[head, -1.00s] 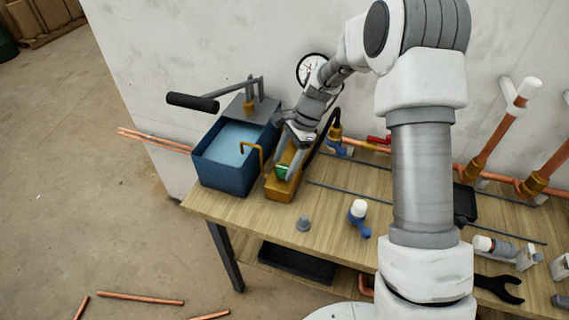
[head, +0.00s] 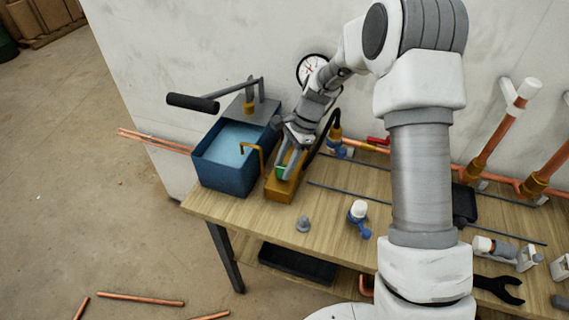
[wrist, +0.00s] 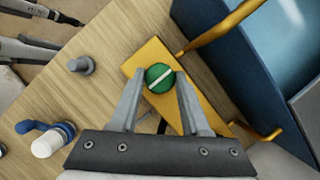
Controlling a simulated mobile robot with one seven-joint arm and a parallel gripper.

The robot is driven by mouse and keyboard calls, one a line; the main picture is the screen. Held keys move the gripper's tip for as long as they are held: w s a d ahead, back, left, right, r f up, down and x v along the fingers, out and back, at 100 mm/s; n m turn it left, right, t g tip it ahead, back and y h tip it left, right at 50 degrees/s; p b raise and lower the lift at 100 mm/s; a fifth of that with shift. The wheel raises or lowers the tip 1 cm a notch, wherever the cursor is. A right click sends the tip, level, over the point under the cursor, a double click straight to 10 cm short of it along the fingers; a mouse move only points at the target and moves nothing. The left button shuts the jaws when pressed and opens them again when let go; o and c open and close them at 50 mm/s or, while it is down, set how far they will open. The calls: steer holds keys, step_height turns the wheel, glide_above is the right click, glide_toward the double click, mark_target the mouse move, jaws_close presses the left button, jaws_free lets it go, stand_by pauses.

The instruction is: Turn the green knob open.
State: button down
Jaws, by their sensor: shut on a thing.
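The green knob (wrist: 159,77) is round with a pale bar across its top. It sits on a yellow block (wrist: 140,58) on the bench. In the wrist view the bar runs diagonally, lower left to upper right. My gripper (wrist: 158,82) has a finger on each side of the knob and is shut on it. In the head view the knob (head: 281,173) shows as a bit of green beside my gripper (head: 284,172), which hides part of it and of the yellow block (head: 283,192).
A blue water tank (head: 226,178) with a pump lever (head: 193,102) stands just left of the block. A brass hook pipe (head: 250,148) rises between them. A grey cap (head: 303,224) and a white-topped blue valve (head: 358,212) stand on the bench (head: 330,215). Copper pipes run along the wall.

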steer(key=shift+n, duration=0.3)
steer(key=n, duration=0.1)
steer(key=n+g+h+p, duration=0.1)
steer(key=n, duration=0.1)
steer(key=shift+w+a+r+n, duration=0.1)
steer(key=shift+w+n, duration=0.05)
steer(key=shift+n, duration=0.15)
steer(key=n, duration=0.2)
steer(key=n+g+h+p, duration=0.1)
steer(key=n, duration=0.1)
steer(key=shift+a+n+h, duration=0.1)
steer(key=shift+n+h, duration=0.2)
steer(key=n, duration=0.2)
steer(key=n+h, duration=0.1)
steer(key=n, duration=0.1)
steer(key=shift+a+h, duration=0.1)
steer(key=shift+h, duration=0.2)
steer(key=n+h, duration=0.1)
steer(key=n, duration=0.4)
steer(key=shift+a+h, duration=0.1)
steer(key=shift+h, duration=0.3)
steer(key=shift+c, duration=1.9)
jaws_free()
